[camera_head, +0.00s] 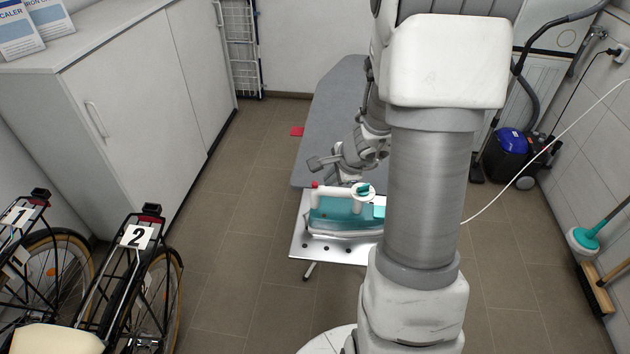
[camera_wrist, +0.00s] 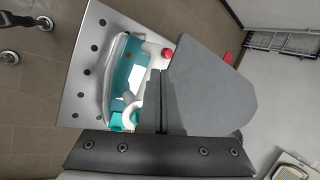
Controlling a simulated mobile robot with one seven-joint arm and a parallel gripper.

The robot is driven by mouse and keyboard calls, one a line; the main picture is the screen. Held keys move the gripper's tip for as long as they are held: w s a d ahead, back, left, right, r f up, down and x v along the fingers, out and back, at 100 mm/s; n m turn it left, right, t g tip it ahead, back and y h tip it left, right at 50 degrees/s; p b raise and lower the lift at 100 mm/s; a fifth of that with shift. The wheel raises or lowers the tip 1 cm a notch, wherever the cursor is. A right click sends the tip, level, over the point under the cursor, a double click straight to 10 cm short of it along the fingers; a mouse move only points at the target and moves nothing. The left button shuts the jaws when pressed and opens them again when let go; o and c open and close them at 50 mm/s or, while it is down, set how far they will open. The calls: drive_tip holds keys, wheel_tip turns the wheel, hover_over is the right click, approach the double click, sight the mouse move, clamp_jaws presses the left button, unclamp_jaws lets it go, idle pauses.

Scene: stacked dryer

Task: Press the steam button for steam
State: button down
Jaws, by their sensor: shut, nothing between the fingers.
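A teal and white iron (camera_head: 340,212) rests on the metal plate (camera_head: 300,240) at the near end of the grey ironing board. It also shows in the wrist view (camera_wrist: 122,72), left of centre. A small red button-like part (camera_head: 314,185) sits at the left end of its white handle; the same red part (camera_wrist: 165,53) shows in the wrist view. A teal knob (camera_head: 364,188) is at the handle's right end. I cannot read which one is marked steam. My gripper (camera_wrist: 165,76) is shut and empty, above the board beside the iron. Contact with the iron is not visible.
The ironing board (camera_head: 335,90) stretches away behind the iron. A white cabinet (camera_head: 130,90) and bicycles (camera_head: 140,270) stand at left. A blue and black vacuum cleaner (camera_head: 510,150) stands at right. A red item (camera_head: 297,132) lies near the board's left edge.

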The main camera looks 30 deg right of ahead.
drive_tip(key=d+n+h+p, duration=0.1)
drive_tip(key=d+n, duration=0.1)
drive_tip(key=n, duration=0.3)
drive_tip(key=d+r+n+h, duration=0.1)
drive_tip(key=d+n, duration=0.2)
drive_tip(key=n, duration=0.2)
drive_tip(key=s+d+r+n+h+p, duration=0.1)
drive_tip(key=d+n+h, duration=0.1)
drive_tip(key=d+n, duration=0.1)
drive_tip(key=shift+r+n+p, duration=0.2)
drive_tip(key=shift+n+p, duration=0.15)
drive_tip(key=shift+n, duration=0.55)
drive_tip(key=w+a+r+n+t+p, duration=0.1)
drive_tip(key=w+a+r+n+t, duration=0.2)
drive_tip(key=n, duration=0.5)
drive_tip(key=r+n+y+p, duration=0.1)
drive_tip(key=n+y, duration=0.4)
drive_tip(key=n, duration=0.3)
hover_over(315, 185)
drive_tip(key=shift+s+d+r, duration=0.2)
drive_tip(key=shift+s+d, duration=0.15)
drive_tip(key=shift+f, duration=0.1)
wheel_tip(315, 185, down, 9)
drive_tip(key=b, duration=0.8)
drive_tip(key=shift+f+b, duration=0.25)
drive_tip(key=shift+b, duration=0.1)
